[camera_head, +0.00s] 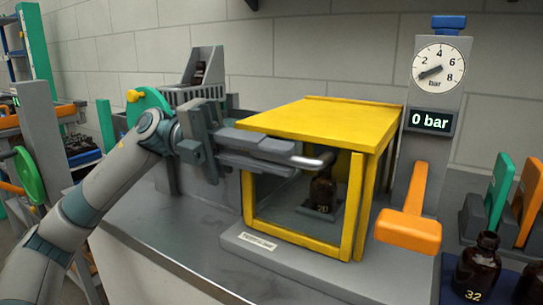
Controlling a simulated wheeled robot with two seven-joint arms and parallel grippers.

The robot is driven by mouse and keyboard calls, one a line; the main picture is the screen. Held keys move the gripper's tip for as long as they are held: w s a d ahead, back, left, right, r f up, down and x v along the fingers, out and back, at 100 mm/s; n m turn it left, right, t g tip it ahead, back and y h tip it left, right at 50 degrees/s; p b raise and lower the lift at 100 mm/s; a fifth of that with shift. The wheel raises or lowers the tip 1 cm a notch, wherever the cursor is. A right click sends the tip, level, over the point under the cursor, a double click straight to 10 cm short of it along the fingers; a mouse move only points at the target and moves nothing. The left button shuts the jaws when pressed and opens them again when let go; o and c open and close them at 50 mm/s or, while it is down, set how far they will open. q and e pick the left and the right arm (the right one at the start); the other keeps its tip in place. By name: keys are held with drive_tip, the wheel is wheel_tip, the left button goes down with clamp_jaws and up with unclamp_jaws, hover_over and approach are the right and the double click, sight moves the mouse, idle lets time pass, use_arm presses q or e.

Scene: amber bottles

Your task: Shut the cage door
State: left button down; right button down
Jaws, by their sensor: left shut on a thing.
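The cage (340,120) has a yellow roof and frame and stands on a grey base in the middle. Its front is a yellow-edged see-through panel, the door (294,240). A short pale metal handle (314,160) shows at the upper part of this front. My left gripper (300,160) reaches in from the left across the front, just under the roof edge, and is shut on the handle. Its fingers hide part of the door's top. Whether the door sits flush against the frame I cannot tell. My right gripper is out of view.
An amber bottle (322,192) stands inside the cage. A gauge post with a dial (438,66), a "0 bar" display and an orange lever (410,230) stands close at the right. More amber bottles (477,268) are at the lower right.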

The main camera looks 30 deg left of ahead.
use_arm(q)
drive_tip(key=shift+f, duration=0.3)
drive_tip(key=c, duration=1.8)
unclamp_jaws()
drive_tip(key=shift+o, duration=0.2)
